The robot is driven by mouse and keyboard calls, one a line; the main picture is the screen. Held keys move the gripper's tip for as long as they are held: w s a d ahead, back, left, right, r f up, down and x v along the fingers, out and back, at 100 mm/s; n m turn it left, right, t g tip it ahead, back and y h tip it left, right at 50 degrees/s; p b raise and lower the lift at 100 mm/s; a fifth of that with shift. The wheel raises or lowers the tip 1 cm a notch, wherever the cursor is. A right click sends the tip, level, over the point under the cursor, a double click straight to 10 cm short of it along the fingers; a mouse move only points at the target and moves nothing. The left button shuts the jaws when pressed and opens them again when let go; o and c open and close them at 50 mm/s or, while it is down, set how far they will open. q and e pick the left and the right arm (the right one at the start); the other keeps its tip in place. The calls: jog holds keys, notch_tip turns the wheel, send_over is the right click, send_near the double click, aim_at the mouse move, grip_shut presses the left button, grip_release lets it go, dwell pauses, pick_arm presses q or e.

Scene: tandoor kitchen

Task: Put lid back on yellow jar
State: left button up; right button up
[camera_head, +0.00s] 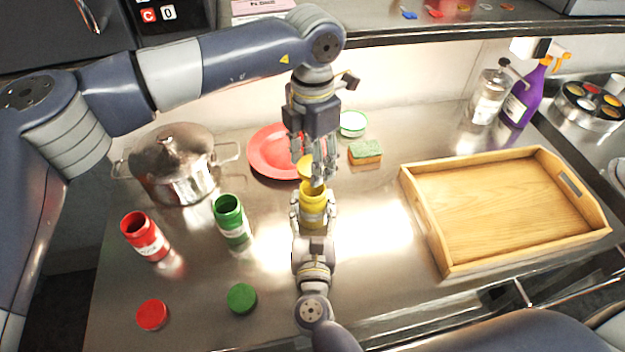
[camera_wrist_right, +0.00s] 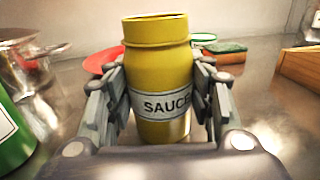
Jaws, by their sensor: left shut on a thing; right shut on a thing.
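The yellow jar (camera_head: 313,197) stands upright on the steel counter, and it also shows in the right wrist view (camera_wrist_right: 158,60) with a "SAUCE" label and a bare rim. My right gripper (camera_head: 313,207) is shut on the jar, with its fingers on both sides of the body. My left gripper (camera_head: 312,161) comes down from above and is shut on the yellow lid (camera_head: 305,167). In the head view the lid shows just above and behind the jar's mouth, partly covered by the fingers. The lid does not show in the right wrist view.
An open red jar (camera_head: 146,238) and green jar (camera_head: 231,218) stand left, with a red lid (camera_head: 152,314) and green lid (camera_head: 241,298) in front. A pot (camera_head: 178,165), red plate (camera_head: 262,158) and sponge (camera_head: 365,152) lie behind. A wooden tray (camera_head: 437,228) is right.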

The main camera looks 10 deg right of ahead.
aim_at(312, 202)
pick_arm(q)
jog(key=shift+f, duration=1.75)
jog(key=shift+f, duration=0.85)
jog(key=shift+f, duration=0.55)
jog(key=m, duration=3.4)
jog(key=shift+w, duration=0.1)
